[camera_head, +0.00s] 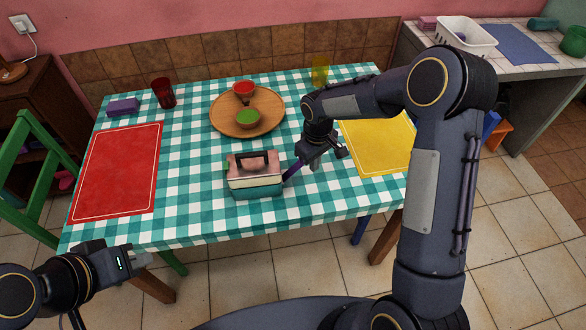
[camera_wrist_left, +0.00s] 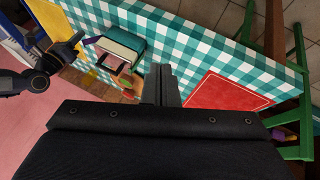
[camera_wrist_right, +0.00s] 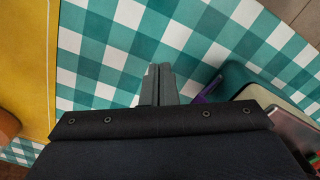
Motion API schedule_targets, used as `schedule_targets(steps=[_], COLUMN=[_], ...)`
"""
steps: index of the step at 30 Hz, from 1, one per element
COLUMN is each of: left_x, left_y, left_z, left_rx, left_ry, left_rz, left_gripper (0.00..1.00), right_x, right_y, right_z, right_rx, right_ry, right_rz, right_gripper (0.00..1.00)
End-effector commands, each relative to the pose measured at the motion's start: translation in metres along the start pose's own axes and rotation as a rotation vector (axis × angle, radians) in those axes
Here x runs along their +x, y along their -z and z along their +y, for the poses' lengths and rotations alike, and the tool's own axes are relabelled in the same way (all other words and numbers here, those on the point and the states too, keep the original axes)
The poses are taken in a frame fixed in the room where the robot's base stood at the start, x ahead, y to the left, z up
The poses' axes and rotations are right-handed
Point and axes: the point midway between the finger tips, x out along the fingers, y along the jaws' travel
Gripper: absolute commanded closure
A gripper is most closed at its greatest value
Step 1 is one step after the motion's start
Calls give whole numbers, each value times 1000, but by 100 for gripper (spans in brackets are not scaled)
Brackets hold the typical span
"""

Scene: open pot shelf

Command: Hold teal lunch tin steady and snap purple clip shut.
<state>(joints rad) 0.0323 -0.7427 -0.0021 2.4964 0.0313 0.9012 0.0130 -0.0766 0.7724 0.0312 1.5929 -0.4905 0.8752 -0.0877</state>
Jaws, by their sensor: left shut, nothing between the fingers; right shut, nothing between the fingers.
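The teal lunch tin (camera_head: 258,190) stands upright near the middle of the table's front, with a pink lid and a dark handle on top. It also shows in the left wrist view (camera_wrist_left: 122,38) and partly in the right wrist view (camera_wrist_right: 238,76). The purple clip (camera_head: 292,172) slants outward from the tin's right side; it also shows in the right wrist view (camera_wrist_right: 207,91). My right gripper (camera_head: 314,164) is shut and empty, just right of the clip and apart from it. My left gripper (camera_head: 146,258) is shut and empty, off the table's front edge, well away from the tin.
A round wooden tray (camera_head: 222,118) with red and green bowls lies behind the tin. A red mat (camera_head: 118,170) lies left, a yellow mat (camera_head: 378,145) right. A red cup (camera_head: 163,93), a purple block (camera_head: 123,107) and a yellow glass (camera_head: 320,70) stand at the back.

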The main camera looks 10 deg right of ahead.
Motion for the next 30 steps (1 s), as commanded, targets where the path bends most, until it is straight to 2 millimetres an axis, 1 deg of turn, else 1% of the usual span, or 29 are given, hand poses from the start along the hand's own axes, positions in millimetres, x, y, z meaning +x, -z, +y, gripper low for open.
schedule_targets(steps=[7, 8, 9, 11, 14, 17, 20, 26, 30], left_x=[0, 0, 0, 1, 6, 15, 29, 65, 94], left_y=[0, 0, 0, 0, 2, 6, 12, 29, 41], left_z=[0, 0, 0, 0, 0, 0, 0, 7, 19], left_rx=[0, 0, 2, 16, 86, 226, 432, 903, 1247], left_ry=[0, 0, 0, 2, 12, 33, 65, 139, 198], left_rz=[0, 0, -1, -10, -49, -124, -223, -416, -541], left_gripper=[100, 97, 92, 91, 91, 91, 91, 91, 91], right_x=[0, 0, 0, 0, 0, 0, 0, 0, 0], right_y=[0, 0, 0, 0, 0, 0, 0, 0, 0], right_z=[0, 0, 0, 0, 0, 0, 0, 0, 0], right_rx=[0, 0, 0, 0, 0, 0, 0, 0, 0], right_ry=[0, 0, 0, 0, 0, 0, 0, 0, 0], right_rz=[0, 0, 0, 0, 0, 0, 0, 0, 0], right_gripper=[100, 100, 100, 100, 100, 100, 100, 100, 100])
